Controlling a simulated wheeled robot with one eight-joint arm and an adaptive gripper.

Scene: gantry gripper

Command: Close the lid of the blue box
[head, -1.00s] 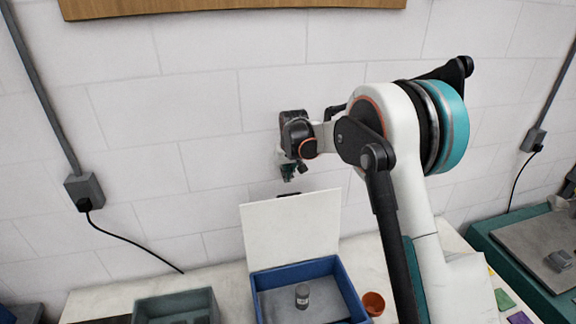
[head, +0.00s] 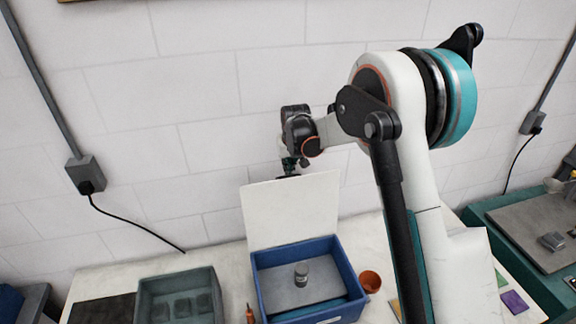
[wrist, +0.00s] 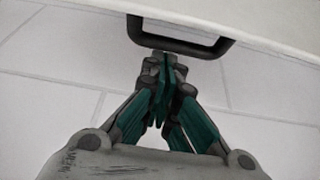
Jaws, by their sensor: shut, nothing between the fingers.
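The blue box (head: 346,268) stands on the pale table with its white lid (head: 292,212) raised upright at the back, against the wall side. A small grey cylinder (head: 301,274) stands inside the box. My gripper (head: 288,171) is behind the lid's top edge, its tips partly hidden in the head view. In the wrist view my gripper (wrist: 163,62) is shut and empty, its fingertips close to a black handle (wrist: 180,46) on the lid (wrist: 275,20). I cannot tell whether they touch.
A grey-green tray (head: 206,276) with dark compartments stands left of the box. A terracotta pot (head: 370,281) stands close on the right. The wall (head: 120,140) is close behind.

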